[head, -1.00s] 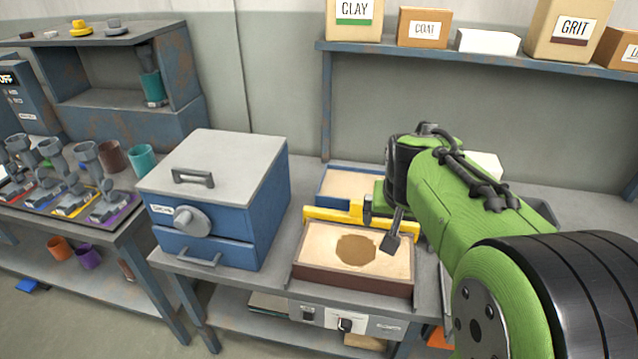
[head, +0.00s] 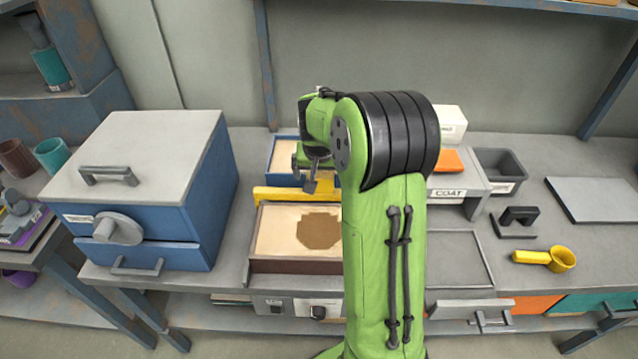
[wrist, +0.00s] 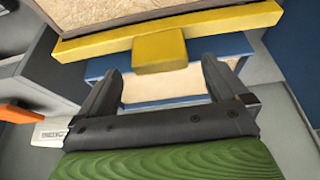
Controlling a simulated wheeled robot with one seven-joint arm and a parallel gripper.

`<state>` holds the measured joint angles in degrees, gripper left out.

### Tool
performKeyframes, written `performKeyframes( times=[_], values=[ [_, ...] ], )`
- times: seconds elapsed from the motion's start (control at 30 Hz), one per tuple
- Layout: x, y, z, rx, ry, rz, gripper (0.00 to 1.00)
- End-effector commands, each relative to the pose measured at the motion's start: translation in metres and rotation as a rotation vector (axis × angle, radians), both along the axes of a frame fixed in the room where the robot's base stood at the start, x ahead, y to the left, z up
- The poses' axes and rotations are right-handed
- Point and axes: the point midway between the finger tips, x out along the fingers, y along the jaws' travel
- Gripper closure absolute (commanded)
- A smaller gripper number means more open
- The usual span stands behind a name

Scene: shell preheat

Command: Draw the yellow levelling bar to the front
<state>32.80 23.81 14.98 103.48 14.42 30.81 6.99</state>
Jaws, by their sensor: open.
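The yellow levelling bar (head: 290,194) lies across the back edge of the brown sand box (head: 290,266). The sand inside has a darker round patch. In the wrist view the bar (wrist: 230,20) crosses the top, with its yellow block-shaped grip (wrist: 160,52) sticking out towards my gripper. My gripper (wrist: 163,68) is open, one finger to each side of this grip, with visible gaps. I cannot tell how deep the grip sits between the fingertips. In the head view my gripper (head: 312,178) is at the bar, and my arm hides the bar's right part.
A blue-edged box of pale material (head: 283,178) stands behind the bar. A blue cabinet with a grey top (head: 150,150) stands close on the left. To the right are a grey bin (head: 500,165), a yellow scoop (head: 545,258) and a grey plate (head: 595,198).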

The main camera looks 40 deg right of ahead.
Motion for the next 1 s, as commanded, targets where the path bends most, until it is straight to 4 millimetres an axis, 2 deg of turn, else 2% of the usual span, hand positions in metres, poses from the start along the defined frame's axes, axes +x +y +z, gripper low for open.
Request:
performKeyframes(
  times=[0.03,0.2,0.33,0.57,1.0],
  values=[
    [0.004,-0.003,-0.015,0.001,0.002,0.000,0.00],
    [0.013,-0.009,-0.041,0.001,0.001,0.000,0.00],
    [0.016,-0.012,-0.048,0.000,-0.002,0.000,0.00],
    [0.016,-0.012,-0.047,-0.001,-0.002,0.000,0.00],
    [0.016,-0.012,-0.047,-0.001,-0.001,0.001,0.67]
  ],
)
